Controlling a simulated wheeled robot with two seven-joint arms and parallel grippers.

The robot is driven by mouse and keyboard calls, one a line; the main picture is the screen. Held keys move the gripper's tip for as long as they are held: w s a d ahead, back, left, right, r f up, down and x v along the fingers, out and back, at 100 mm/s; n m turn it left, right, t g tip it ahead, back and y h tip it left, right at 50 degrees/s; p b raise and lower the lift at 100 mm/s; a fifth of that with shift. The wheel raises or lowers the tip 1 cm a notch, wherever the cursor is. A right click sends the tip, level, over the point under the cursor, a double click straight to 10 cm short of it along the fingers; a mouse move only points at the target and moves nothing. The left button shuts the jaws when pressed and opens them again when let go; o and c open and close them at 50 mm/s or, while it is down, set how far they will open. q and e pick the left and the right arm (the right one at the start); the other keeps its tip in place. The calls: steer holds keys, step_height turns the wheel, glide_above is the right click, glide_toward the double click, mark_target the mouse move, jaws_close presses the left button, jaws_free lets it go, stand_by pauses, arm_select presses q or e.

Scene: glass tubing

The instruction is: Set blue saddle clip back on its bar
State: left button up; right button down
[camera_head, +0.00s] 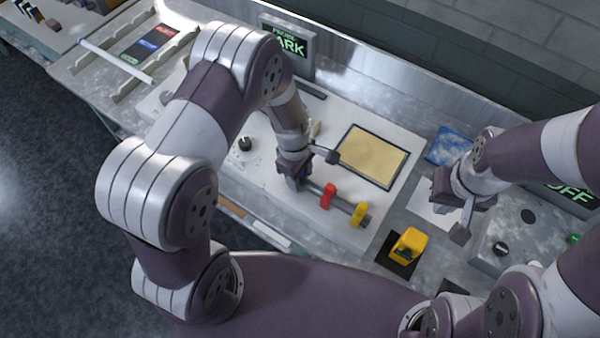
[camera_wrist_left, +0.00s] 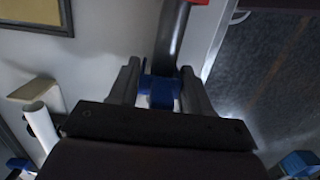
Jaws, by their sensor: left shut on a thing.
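My left gripper (camera_head: 293,182) points down at the left end of a dark bar (camera_head: 343,206). In the left wrist view its two fingers (camera_wrist_left: 160,92) are shut on the blue saddle clip (camera_wrist_left: 160,84). The bar (camera_wrist_left: 172,40) runs up from the clip, and the clip overlaps its near end. I cannot tell whether the clip is seated on the bar or just above it. A red clip (camera_head: 327,196) and a yellow clip (camera_head: 359,214) sit along the bar to the right. My right gripper (camera_head: 456,210) hangs at the right, its opening unclear.
A tan framed panel (camera_head: 370,155) lies on the white board behind the bar. A yellow block-like device (camera_head: 408,246) on a black pad stands right of the board. A blue patterned pad (camera_head: 449,147) lies near the right gripper. A black knob (camera_head: 245,144) is left of my left gripper.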

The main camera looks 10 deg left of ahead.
arm_select(q)
steer(key=shift+s, duration=0.2)
steer(key=o, duration=1.1)
steer(key=shift+w, duration=0.15)
steer(key=shift+r, duration=0.1)
steer(key=r+p, duration=0.1)
steer(key=r, duration=0.5)
steer(key=a+r+p, duration=0.1)
steer(key=r, duration=0.5)
steer(key=r+p, duration=0.2)
steer(key=r, duration=0.4)
steer(key=shift+w+a+r, duration=0.2)
steer(key=shift+w, duration=0.1)
